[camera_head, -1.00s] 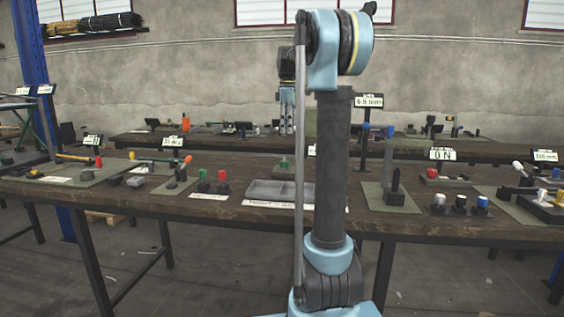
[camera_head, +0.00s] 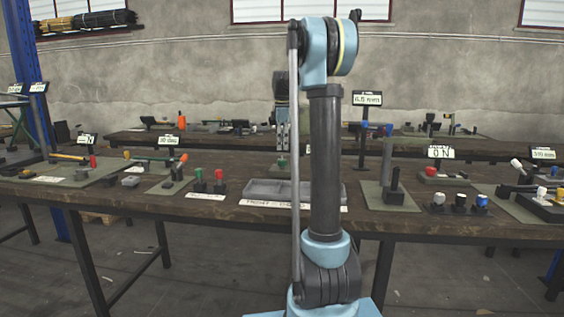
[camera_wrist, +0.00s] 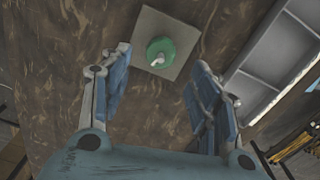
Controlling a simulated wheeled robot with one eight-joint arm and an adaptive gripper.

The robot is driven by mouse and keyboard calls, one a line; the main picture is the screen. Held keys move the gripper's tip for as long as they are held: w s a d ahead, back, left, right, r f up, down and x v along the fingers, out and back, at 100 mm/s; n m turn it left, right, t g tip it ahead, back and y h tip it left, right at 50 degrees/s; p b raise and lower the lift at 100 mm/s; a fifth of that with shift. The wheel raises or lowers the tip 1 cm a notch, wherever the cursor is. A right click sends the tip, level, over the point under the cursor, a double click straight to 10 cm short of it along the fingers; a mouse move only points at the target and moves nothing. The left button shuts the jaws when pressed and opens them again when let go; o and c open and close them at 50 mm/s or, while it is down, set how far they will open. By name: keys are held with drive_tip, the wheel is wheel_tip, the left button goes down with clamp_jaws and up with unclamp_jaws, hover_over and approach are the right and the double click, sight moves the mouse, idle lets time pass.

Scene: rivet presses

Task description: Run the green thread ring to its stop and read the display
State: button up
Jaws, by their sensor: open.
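The green thread ring (camera_wrist: 161,50) sits on a square grey-green plate (camera_wrist: 178,28) in the wrist view, with a small pale tip showing at its middle. In the head view the green ring (camera_head: 282,163) is small, on the front table left of my arm. My gripper (camera_wrist: 161,60) is open and empty, with one finger on each side of the ring in the picture. In the head view my gripper (camera_head: 282,146) hangs above the ring, apart from it. A display on a post (camera_head: 367,98) stands right of my arm; its small text is not clearly legible.
A grey divided tray (camera_head: 262,190) lies close in front of the ring; it also shows at right in the wrist view (camera_wrist: 275,52). Green and red knobs (camera_head: 210,178) stand to the left. A plate with dark posts (camera_head: 390,197) is to the right.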

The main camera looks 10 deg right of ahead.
sight(282, 160)
wheel_tip(282, 160, down, 8)
drive_tip(key=shift+r, duration=0.25)
drive_tip(key=c, duration=1.1)
